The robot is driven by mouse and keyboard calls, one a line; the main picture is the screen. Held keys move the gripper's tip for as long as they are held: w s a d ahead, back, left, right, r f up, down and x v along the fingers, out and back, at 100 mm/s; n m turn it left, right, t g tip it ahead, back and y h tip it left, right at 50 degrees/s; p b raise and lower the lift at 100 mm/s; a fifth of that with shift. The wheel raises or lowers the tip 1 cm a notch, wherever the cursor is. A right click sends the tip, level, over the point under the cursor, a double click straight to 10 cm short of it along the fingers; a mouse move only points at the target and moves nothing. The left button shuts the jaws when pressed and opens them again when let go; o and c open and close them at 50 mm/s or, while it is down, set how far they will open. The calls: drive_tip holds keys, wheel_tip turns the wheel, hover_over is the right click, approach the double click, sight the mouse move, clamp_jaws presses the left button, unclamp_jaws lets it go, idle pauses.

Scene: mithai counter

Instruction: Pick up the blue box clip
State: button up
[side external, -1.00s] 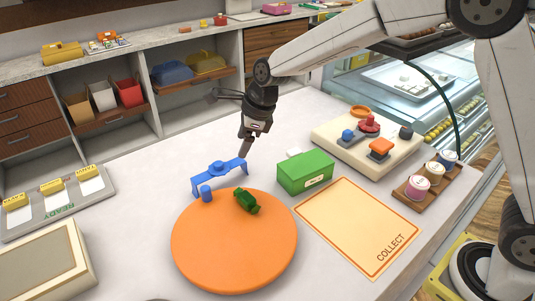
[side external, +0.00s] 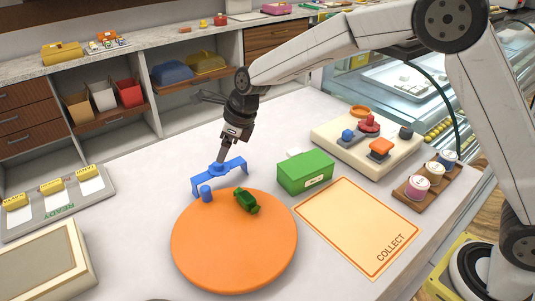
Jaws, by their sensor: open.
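The blue box clip (side external: 233,170) is a bracket-like piece with a raised round knob in its middle and bent-down ends. It stands on the pale counter at the back edge of the orange disc. My gripper (side external: 221,160) points down at the clip's middle knob, with its tips right at or just above it. I cannot tell whether they touch it. The gripper is open, and the gap between its fingers is hard to see from this side.
An orange round disc (side external: 235,250) bears a green piece (side external: 246,202); a small blue cylinder (side external: 206,193) is at its back edge. A green box (side external: 305,175) stands to the right, behind the orange COLLECT mat (side external: 340,225). A cream board (side external: 340,140) with coloured pieces lies farther back.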

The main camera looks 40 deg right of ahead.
sight(220, 173)
drive_tip(key=shift+f, duration=0.1)
drive_tip(key=shift+x, duration=2.55)
clamp_jaws()
